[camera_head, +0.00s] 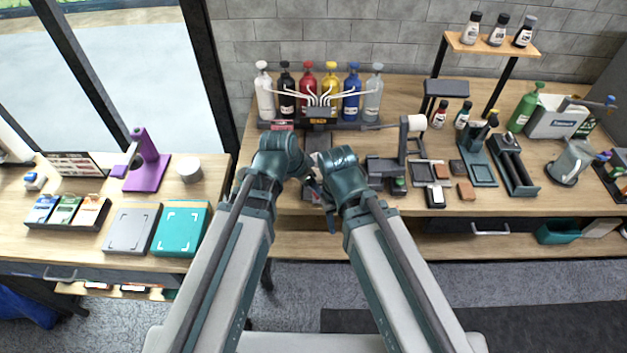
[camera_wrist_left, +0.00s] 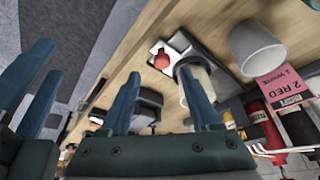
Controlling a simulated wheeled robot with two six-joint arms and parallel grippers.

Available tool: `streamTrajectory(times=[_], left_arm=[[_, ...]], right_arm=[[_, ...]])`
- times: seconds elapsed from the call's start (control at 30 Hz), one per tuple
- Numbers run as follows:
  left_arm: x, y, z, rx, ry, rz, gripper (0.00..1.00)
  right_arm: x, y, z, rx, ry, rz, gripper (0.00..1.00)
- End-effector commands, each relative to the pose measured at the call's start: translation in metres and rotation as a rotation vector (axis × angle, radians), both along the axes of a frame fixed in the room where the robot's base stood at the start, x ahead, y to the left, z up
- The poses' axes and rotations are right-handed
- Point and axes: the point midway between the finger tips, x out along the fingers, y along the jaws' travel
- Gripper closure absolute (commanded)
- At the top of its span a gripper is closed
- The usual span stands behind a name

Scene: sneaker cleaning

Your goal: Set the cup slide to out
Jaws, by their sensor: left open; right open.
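The paint dispenser (camera_head: 319,115) stands at the back of the middle bench, with several coloured bottles and pale tubes. A grey part (camera_head: 317,141) shows just below it, mostly hidden by my arms; I cannot tell the cup slide's position. My right gripper (camera_head: 326,194) is open in front of the dispenser, with no object seen in it. My left gripper is largely hidden in the head view; in the left wrist view its dark fingers (camera_wrist_left: 160,103) are apart and empty. That view also shows a pale cup (camera_wrist_left: 258,47) near a pink card (camera_wrist_left: 265,97).
A grey stand with a white roll (camera_head: 417,122) is right of my arms. Small pads and trays (camera_head: 482,173) lie farther right. The left bench holds a purple stand (camera_head: 148,170), a grey cup (camera_head: 189,169) and flat boxes (camera_head: 131,228). A shelf (camera_head: 490,42) carries bottles.

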Motion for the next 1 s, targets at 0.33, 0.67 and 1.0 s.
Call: streamTrajectory(times=[0.33, 0.67, 1.0], left_arm=[[-0.018, 0.016, 0.062, 0.000, 0.002, 0.001, 0.37], [-0.023, 0.022, 0.075, 0.000, 0.002, -0.002, 0.37], [-0.022, 0.022, 0.074, 0.000, 0.001, -0.001, 0.37]], right_arm=[[0.000, 0.000, 0.062, 0.000, 0.000, 0.001, 0.50], [0.000, 0.000, 0.075, 0.000, 0.000, 0.002, 0.50], [0.000, 0.000, 0.074, 0.000, 0.000, 0.002, 0.50]])
